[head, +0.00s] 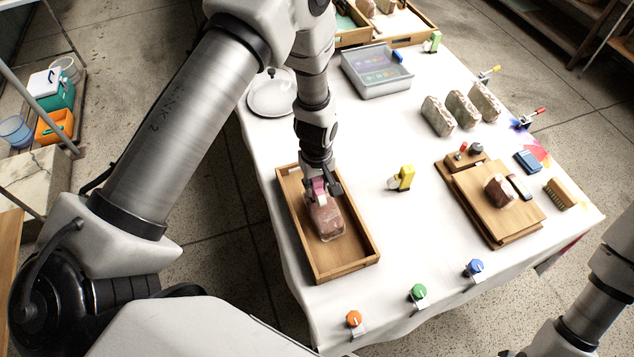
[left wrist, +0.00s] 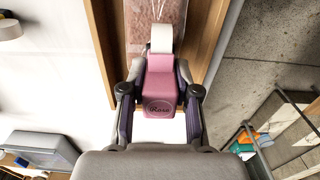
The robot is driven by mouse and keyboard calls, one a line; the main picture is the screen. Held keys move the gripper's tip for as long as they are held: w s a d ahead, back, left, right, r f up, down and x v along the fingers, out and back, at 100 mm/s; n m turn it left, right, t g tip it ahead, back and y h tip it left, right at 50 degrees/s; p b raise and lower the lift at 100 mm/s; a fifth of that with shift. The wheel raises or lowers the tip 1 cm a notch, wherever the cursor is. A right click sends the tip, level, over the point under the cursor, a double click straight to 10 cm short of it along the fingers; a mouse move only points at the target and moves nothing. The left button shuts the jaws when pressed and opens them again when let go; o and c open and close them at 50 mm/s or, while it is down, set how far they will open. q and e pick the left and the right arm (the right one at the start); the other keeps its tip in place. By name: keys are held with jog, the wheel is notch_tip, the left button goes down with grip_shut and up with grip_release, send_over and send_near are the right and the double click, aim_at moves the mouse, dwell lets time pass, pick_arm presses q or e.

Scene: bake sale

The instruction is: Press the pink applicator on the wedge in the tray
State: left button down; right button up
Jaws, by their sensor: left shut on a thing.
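My left gripper (head: 322,187) is shut on the pink applicator (head: 318,186), over the wooden tray (head: 352,266). In the left wrist view the pink applicator (left wrist: 160,92) sits between both fingers, with "Rosa" on its end and a white tip (left wrist: 161,38) pointing at the wedge. The reddish-brown wrapped wedge (head: 328,222) lies in the tray, just below the gripper. The wedge also shows at the top of the left wrist view (left wrist: 140,22). The tip overlaps the wedge in the picture; I cannot tell whether they touch. My right gripper is out of view.
A yellow applicator (head: 405,177) stands right of the tray. Orange (head: 354,318), green (head: 418,291) and blue (head: 475,266) dials line the front edge. A wooden board (head: 490,222) holding a brown piece lies at right. A grey bin (head: 376,84) and white plate (head: 271,103) stand farther back.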

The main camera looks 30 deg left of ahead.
pick_arm(q)
jog(key=shift+f, duration=0.3)
dwell(0.7)
jog(key=shift+s+f, duration=0.1)
dwell(0.8)
notch_tip(320, 180, up, 7)
jog(key=p, duration=0.5)
dwell(0.5)
